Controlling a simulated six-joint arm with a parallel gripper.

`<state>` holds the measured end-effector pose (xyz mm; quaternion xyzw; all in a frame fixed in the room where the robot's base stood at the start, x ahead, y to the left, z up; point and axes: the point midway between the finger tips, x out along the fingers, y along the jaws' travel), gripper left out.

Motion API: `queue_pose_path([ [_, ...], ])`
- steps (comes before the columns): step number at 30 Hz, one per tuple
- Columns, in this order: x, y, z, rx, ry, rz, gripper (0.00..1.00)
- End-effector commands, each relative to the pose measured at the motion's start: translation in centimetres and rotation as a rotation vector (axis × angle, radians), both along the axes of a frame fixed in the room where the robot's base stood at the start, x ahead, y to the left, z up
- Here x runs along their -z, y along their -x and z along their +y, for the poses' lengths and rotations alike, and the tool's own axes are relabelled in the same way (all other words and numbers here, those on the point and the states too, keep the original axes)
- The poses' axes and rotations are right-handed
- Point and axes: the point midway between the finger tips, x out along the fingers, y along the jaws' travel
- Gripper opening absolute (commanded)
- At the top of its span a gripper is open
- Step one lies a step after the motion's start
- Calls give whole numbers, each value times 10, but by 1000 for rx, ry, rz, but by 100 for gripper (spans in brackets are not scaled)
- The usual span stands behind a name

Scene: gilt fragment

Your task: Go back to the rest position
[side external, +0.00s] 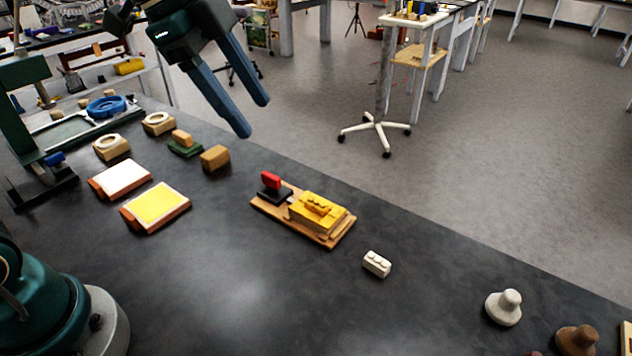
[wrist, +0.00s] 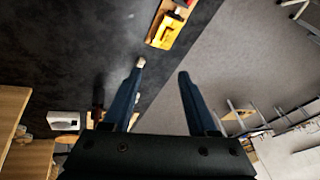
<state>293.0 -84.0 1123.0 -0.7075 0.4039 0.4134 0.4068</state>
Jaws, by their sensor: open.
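My gripper (side external: 256,119) is open and empty, its two blue fingers apart. It hangs in the air above the far edge of the dark bench, at the upper left of the side view; it also shows in the wrist view (wrist: 162,68). A wooden board (side external: 325,238) with a yellow block (side external: 316,210) and a red-handled black piece (side external: 272,184) lies on the bench, apart from the gripper. A small white studded block (side external: 377,264) lies to the right of the board. In the wrist view the white block (wrist: 141,62) appears near the left fingertip.
A white-topped pad (side external: 122,178) and a yellow-topped pad (side external: 156,205) lie at left. Small wooden blocks (side external: 215,158) stand behind them. A pale knob (side external: 504,307) and a brown knob (side external: 577,340) stand at the right. The bench's front middle (side external: 230,300) is clear.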

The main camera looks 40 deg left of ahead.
Motion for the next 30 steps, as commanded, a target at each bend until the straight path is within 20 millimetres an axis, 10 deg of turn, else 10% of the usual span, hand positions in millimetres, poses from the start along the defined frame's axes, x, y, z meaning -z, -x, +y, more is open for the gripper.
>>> queue_pose_path([
  [15, 44, 121, 33, -790, 168, -40, 58],
  [30, 76, 135, 44, -1187, 303, 18, 58],
])
